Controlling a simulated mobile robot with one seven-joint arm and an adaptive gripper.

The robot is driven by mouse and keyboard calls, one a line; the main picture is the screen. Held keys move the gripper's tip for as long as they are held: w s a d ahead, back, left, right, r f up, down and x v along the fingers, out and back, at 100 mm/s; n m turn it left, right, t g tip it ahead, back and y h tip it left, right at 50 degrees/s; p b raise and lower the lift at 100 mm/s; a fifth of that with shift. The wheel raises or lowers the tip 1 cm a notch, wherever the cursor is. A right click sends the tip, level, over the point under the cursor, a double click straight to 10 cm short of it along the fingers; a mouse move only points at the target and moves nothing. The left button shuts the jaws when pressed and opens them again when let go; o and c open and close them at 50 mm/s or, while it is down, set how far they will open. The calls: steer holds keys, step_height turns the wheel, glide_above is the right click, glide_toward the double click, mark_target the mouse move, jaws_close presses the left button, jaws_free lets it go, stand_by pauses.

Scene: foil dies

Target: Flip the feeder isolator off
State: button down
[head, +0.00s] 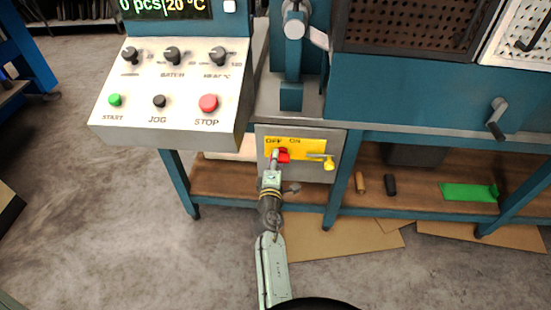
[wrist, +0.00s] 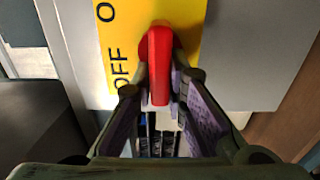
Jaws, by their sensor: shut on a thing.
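The feeder isolator is a red handle (head: 284,156) on a yellow plate (head: 309,146) lettered OFF on the left and ON to its right. My gripper (head: 275,158) is at the left side of the red handle, below the OFF lettering. In the wrist view the red handle (wrist: 159,65) stands out between the two fingers (wrist: 158,92), which are closed on its near end. The OFF lettering on the plate (wrist: 184,14) shows beside the left finger. In the head view the gripper hides part of the handle.
A yellow-knobbed lever (head: 328,163) sits right of the red handle on the same grey box. The control panel (head: 137,84) with knobs and buttons overhangs at upper left. A blue bench leg (head: 335,190) stands to the right. A wooden shelf (head: 425,190) lies behind.

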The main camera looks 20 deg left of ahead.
steer(key=shift+r, duration=0.1)
steer(key=c, duration=1.6)
jaws_free()
steer(key=v, duration=0.7)
steer(key=shift+s, duration=0.25)
